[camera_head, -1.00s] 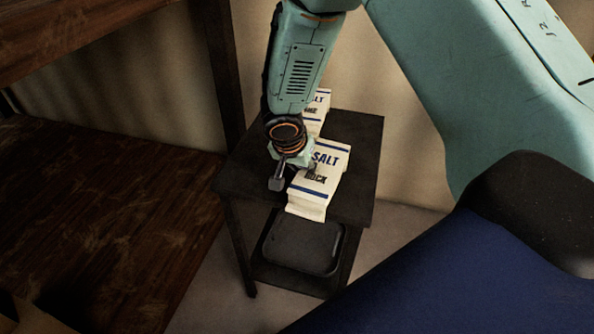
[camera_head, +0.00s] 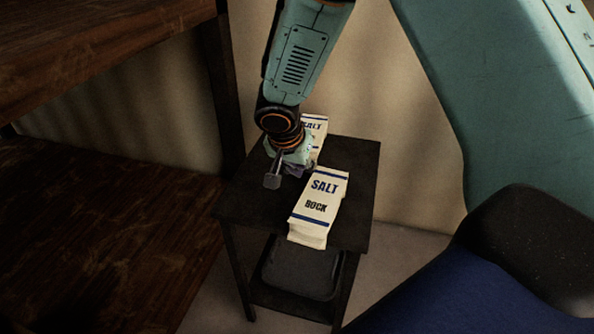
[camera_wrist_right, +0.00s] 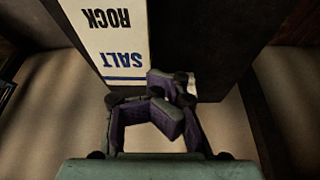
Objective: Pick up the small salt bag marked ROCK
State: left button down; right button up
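The salt bag marked ROCK (camera_head: 320,205) lies on a small dark table, cream with blue bands and its print facing up. In the right wrist view the same bag (camera_wrist_right: 112,35) fills the upper left, its print upside down. My right gripper (camera_head: 287,176) is just left of and behind the bag's far end, apart from it as far as I can tell. Its fingers, with purple pads, show in the wrist view (camera_wrist_right: 152,108); they look parted and empty. A second salt bag (camera_head: 315,128) stands behind, partly hidden by my right arm. My left gripper is out of view.
The small table (camera_head: 255,205) has bare top on the left and right of the front bag. A dark tray (camera_head: 300,272) sits on its lower shelf. Brown wooden shelving (camera_head: 90,240) stands to the left, and a pale wall is behind.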

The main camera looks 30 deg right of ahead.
jog(key=shift+o, duration=1.4)
jog(key=shift+w, duration=0.15)
jog(key=o, duration=1.3)
jog(key=shift+o, duration=0.2)
